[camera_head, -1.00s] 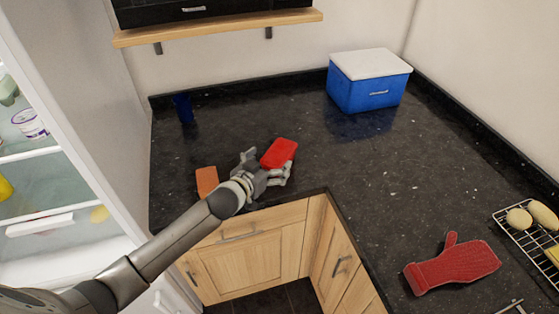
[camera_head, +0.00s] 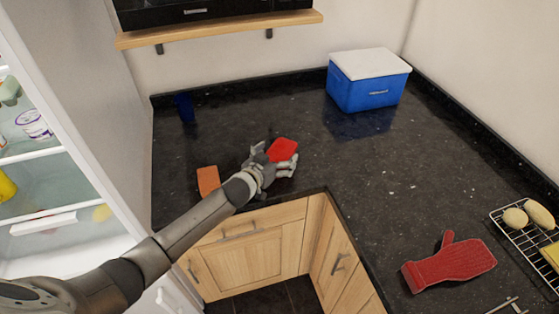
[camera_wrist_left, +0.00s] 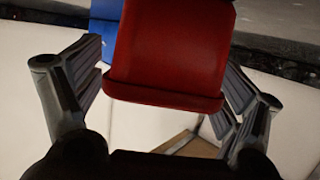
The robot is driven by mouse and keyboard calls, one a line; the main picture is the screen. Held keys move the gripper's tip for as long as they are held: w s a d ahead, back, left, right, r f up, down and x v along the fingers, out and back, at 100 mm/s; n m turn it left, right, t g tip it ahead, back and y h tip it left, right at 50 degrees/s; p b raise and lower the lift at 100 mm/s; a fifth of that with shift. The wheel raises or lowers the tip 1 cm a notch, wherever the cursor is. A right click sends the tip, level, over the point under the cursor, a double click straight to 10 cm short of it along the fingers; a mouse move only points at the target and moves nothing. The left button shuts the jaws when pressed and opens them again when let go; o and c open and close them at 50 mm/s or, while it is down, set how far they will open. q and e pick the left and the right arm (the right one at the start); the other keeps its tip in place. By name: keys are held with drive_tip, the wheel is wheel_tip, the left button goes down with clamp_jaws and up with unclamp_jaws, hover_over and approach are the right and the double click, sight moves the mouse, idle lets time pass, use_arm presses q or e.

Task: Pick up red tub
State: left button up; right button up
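The red tub (camera_head: 283,149) is on the dark counter, toward its front edge, in the head view. My left gripper (camera_head: 280,160) reaches it from the front left, with one finger on each side of it. In the left wrist view the tub (camera_wrist_left: 168,50) fills the space between the two spread fingers, its rim toward the palm. A small gap shows between the tub and the left-hand finger; contact on the other side is unclear. The tub's lower part is hidden by the fingers in the head view. My right gripper is not in view.
An orange block (camera_head: 208,180) lies left of my gripper, and a blue cup (camera_head: 184,107) stands behind it. A blue cooler (camera_head: 366,90) stands at the back. A red mitt (camera_head: 450,264) and a wire rack (camera_head: 515,222) are at right. The open fridge (camera_head: 60,190) is at left.

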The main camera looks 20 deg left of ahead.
use_arm(q)
drive_tip(key=c, duration=1.2)
drive_tip(key=shift+o, duration=0.2)
drive_tip(key=shift+r, duration=0.15)
